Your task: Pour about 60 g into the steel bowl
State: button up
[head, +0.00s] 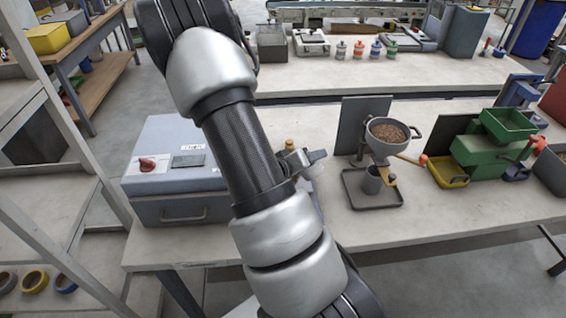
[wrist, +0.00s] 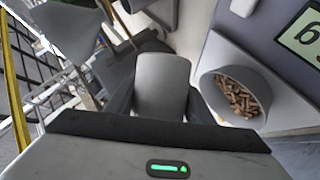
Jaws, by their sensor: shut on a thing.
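My gripper (wrist: 160,105) is shut on a plain grey cup (wrist: 161,82), with a dark finger on each side of it. The cup's inside is not visible. To its right in the wrist view is a grey steel bowl (wrist: 208,88) holding brown pellets (wrist: 238,97). The cup and bowl look apart. Beside the bowl is a digital display (wrist: 302,36), cut off by the frame edge, so its full reading does not show. In the head view my gripper (head: 304,160) is mostly behind my arm, and the bowl is hidden.
A grey machine with a red knob (head: 175,165) is at left. The front right bench is clear.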

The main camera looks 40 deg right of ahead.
jog(key=shift+f+n+g+p, duration=0.3)
jog(key=shift+f+n+g, duration=0.1)
jog(key=shift+n, duration=0.1)
jog(key=shift+r+h+p, duration=0.3)
jog(key=shift+p, duration=0.1)
jog(key=shift+s+r+n+g+p, duration=0.1)
jog(key=shift+n+g+p, duration=0.2)
jog(key=shift+n+p, duration=0.1)
jog(key=shift+f+n+g+h, duration=0.4)
jog(key=shift+f+n+h, duration=0.1)
jog(key=shift+n, duration=0.1)
jog(key=r+p, duration=0.1)
jog(key=w+r+p, duration=0.1)
jog(key=shift+a+r+n+p, duration=0.1)
jog(key=shift+a+n+p, duration=0.1)
jog(key=shift+n+p, duration=0.2)
jog(key=shift+w+g, duration=0.25)
jog(key=shift+g, duration=0.05)
jog(key=shift+w+a, duration=0.1)
jog(key=shift+w+a+r+n+g+h, duration=0.15)
jog(key=shift+r+n+g+h, duration=0.25)
jog(key=shift+r+n, duration=0.5)
jog(key=shift+w+r+n+g+h, duration=0.15)
jog(key=shift+r+n+g+h, duration=0.25)
jog(key=shift+r, duration=0.85)
dwell(1.4)
